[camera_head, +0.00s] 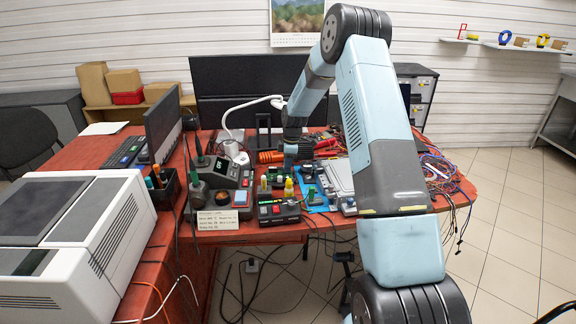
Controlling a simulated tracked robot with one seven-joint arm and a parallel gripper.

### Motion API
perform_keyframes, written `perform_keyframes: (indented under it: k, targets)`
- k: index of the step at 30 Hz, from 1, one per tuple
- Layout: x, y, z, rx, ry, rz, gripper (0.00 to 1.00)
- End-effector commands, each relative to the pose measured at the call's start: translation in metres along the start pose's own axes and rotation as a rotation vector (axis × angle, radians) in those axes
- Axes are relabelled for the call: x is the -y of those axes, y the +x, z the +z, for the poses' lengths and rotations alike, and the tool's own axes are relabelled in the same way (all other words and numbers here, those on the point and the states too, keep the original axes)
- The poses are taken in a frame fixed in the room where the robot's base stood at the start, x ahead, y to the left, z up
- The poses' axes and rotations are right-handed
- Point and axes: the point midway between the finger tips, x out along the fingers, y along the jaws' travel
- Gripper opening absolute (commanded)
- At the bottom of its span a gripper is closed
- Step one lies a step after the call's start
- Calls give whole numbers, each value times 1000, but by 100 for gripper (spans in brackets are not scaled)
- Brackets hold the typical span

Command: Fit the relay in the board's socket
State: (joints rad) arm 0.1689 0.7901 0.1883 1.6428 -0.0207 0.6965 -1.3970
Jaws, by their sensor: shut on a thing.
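My gripper (290,166) points down over the middle of the red workbench, behind a row of small parts. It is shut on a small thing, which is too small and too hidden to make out. I cannot tell the relay apart from the other small parts. A blue mat or board (318,208) lies to the right of the small parts, with a dark and green piece (311,190) on it. I cannot make out a socket. The tip of the gripper is a little behind and to the left of this blue piece, apart from it.
A control box (280,212) with coloured buttons stands at the front edge. A soldering station (222,170) and a paper note (217,220) are to its left. Grey cases (338,178) lie right of my gripper. Tangled wires (440,172) cover the right end. A monitor (250,80) stands behind.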

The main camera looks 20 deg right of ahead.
Motion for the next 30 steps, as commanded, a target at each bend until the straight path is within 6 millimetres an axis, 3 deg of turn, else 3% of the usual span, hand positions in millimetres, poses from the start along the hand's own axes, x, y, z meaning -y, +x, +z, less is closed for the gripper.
perform_keyframes:
  k: [8, 9, 17, 23, 30]
  targets:
    - [0, 1, 1, 1, 1, -2, 0]
    - [0, 1, 1, 1, 1, -2, 24]
    - [1, 1, 1, 1, 1, -3, 49]
    - [0, 1, 1, 1, 1, -2, 50]
    - [0, 1, 1, 0, 1, -1, 73]
